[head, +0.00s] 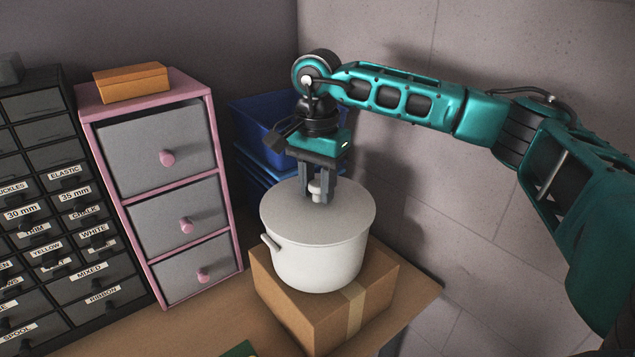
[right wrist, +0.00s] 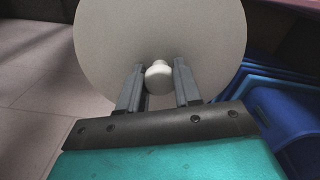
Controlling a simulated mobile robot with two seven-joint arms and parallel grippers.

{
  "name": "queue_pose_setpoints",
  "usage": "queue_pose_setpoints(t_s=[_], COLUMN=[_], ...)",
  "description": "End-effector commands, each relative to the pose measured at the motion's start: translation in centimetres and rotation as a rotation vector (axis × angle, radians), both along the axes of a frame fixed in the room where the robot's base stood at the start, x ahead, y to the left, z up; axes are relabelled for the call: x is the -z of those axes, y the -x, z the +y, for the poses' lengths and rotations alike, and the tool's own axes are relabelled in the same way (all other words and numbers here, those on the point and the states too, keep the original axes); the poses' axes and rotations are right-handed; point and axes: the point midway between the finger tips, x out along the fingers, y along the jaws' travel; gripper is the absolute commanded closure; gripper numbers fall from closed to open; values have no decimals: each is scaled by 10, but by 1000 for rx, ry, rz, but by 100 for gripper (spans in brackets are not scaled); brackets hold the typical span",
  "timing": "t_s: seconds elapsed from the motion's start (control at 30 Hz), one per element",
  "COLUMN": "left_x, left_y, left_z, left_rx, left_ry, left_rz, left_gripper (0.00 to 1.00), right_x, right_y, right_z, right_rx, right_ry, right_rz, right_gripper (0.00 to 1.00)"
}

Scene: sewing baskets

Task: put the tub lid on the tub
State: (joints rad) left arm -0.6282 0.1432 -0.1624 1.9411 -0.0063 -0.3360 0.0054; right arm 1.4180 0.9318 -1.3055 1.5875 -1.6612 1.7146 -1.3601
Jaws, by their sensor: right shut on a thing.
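The white tub (head: 318,265) stands upright on a cardboard box, with a side handle showing at its left. The grey-white round tub lid (head: 345,212) lies over the tub's top and looks level, its edge lined up with the rim. I cannot tell whether a thin gap is left. My right gripper (head: 317,198) points down over the lid's middle, shut on its knob. In the right wrist view the white knob (right wrist: 158,78) sits between the two fingers (right wrist: 158,88), with the lid's disc (right wrist: 115,40) behind it. My left gripper is not in view.
The cardboard box (head: 372,308) stands near the table's right edge. Blue bins (head: 252,125) are stacked behind the tub. A pink-framed drawer unit (head: 160,185) with an orange box (head: 132,82) on top and a dark labelled cabinet (head: 50,200) stand left. Walls close the back and right.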

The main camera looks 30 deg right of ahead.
Motion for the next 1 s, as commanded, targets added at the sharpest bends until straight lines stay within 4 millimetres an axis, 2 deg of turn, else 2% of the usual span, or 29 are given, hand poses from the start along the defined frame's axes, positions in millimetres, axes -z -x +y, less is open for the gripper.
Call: queue_pose_setpoints(t_s=[0.17,0.2,0.5,0.77,0.87,1.0], left_x=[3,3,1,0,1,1], left_y=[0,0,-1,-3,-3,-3], left_z=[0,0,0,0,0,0], left_rx=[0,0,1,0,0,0], left_ry=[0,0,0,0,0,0], left_rz=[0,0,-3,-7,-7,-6], left_gripper=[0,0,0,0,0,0], right_x=[4,4,4,2,-6,-30], right_y=[0,0,0,0,-1,-1], right_z=[0,0,0,0,0,0], right_rx=[0,0,0,0,0,0], right_ry=[0,0,0,0,-1,-2], right_rz=[0,-1,0,-1,-3,-5], right_gripper=[98,65,37,37,37,37])
